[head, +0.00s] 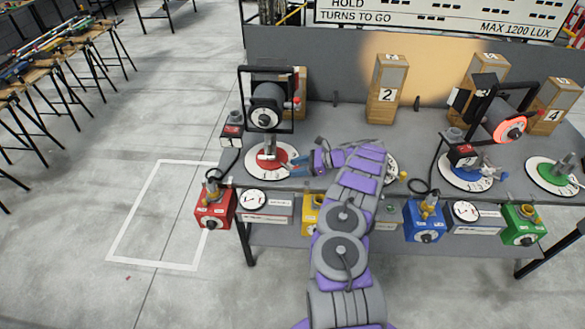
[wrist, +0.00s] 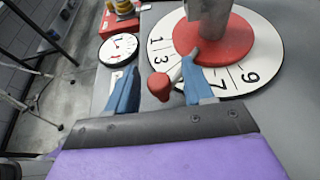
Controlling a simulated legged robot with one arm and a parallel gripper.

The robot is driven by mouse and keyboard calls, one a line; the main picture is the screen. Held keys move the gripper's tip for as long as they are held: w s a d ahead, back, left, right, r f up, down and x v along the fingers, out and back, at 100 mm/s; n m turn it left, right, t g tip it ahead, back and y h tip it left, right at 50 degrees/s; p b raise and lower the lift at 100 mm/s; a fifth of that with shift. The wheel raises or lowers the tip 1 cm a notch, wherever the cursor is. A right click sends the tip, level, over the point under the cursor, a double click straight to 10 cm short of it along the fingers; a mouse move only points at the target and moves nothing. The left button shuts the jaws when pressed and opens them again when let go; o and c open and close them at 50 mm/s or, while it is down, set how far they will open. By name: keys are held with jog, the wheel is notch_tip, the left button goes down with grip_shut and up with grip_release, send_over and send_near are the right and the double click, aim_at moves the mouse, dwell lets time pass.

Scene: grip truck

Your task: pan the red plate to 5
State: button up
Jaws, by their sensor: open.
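The red plate (wrist: 215,42) is a round disc on a white numbered dial (wrist: 252,82), with a grey post standing on it. In the head view the red plate (head: 278,153) sits at the left of the bench. A short silver handle with a red knob (wrist: 158,86) reaches from the plate's edge toward my gripper. My gripper (wrist: 159,68) is open, with one blue finger on each side of the knob. The right finger overlaps the handle; contact is unclear. The numbers 1, 3, 7 and 9 show; 5 is hidden around the handle. My gripper (head: 297,166) is right of the plate.
A lamp (head: 266,105) stands above the red plate. A red box (head: 213,208) and a white gauge (wrist: 118,49) are at the bench front. Blue-plate (head: 468,174) and green-plate (head: 550,171) stations stand to the right. Wooden block 2 (head: 387,88) is behind.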

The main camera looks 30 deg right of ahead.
jog(key=v, duration=1.5)
jog(key=shift+p, duration=0.4)
jog(key=shift+d, duration=0.1)
jog(key=w+a+r+n+g, duration=0.15)
jog(key=a+r+n, duration=0.25)
jog(key=a+r, duration=0.65)
jog(key=w+a+r+n+g, duration=0.1)
jog(key=a+r+n+g, duration=0.45)
jog(key=a, duration=0.85)
jog(key=s+a+r+n+h, duration=0.1)
jog(key=s+a+r+n, duration=0.1)
jog(key=s+a+r, duration=0.55)
jog(key=s+a+r+n+g+h, duration=0.1)
jog(key=s+a+n+h, duration=0.15)
jog(key=s+a, duration=0.4)
jog(key=s+a+n+g+h, duration=0.15)
jog(key=s+a+n, duration=0.25)
jog(key=s, duration=0.6)
jog(key=s+d+f+n+h, duration=0.1)
jog(key=s+d+n+h, duration=0.1)
jog(key=s, duration=0.7)
jog(key=s+d+f+n+h, duration=0.2)
jog(key=s+n+h, duration=0.2)
jog(key=s, duration=0.6)
jog(key=shift+n+b, duration=0.35)
jog(key=shift+n, duration=0.05)
